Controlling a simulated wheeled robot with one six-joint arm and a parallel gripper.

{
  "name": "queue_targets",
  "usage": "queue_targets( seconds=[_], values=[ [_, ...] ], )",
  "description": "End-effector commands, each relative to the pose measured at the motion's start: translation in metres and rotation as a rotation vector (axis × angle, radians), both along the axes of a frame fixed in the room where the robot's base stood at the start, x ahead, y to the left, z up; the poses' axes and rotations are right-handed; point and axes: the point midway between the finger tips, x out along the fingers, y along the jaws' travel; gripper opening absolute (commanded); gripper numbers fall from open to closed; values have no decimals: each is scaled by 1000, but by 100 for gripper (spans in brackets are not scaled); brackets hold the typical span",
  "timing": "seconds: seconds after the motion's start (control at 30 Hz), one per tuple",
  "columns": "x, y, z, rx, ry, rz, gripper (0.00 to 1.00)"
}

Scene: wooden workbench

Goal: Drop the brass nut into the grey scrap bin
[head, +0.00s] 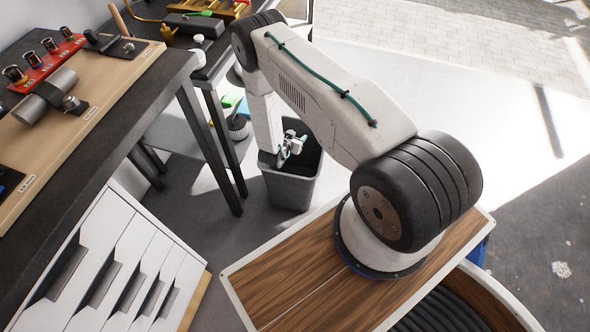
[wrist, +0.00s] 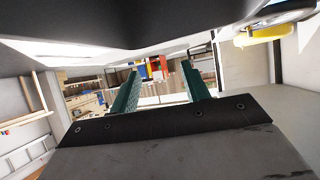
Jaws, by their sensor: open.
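The grey scrap bin (head: 291,190) stands on the floor beyond my wooden-topped base, beside the dark bench legs. My arm reaches out and its wrist end hangs at the bin's mouth, covering part of the opening. In the wrist view my gripper (wrist: 160,82) has its two green fingers wide apart, with nothing visible between them. I cannot make out the brass nut in either view. The inside of the bin is dark and mostly hidden, so I cannot tell what lies in it.
A dark workbench (head: 112,107) with a red socket rack (head: 47,62) and tools fills the left. A white drawer unit (head: 100,265) stands below it. A further bench (head: 200,70) is behind my arm. The pale floor at right is open.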

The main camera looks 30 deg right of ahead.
Motion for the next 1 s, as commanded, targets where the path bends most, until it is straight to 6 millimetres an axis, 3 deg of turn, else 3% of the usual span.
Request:
queue_targets(
  seconds=[0.17,0.53,1.0],
  values=[
    [-4,10,6,0,0,2,46],
    [-28,54,34,0,0,2,46],
    [-32,60,37,0,0,0,46]
  ],
)
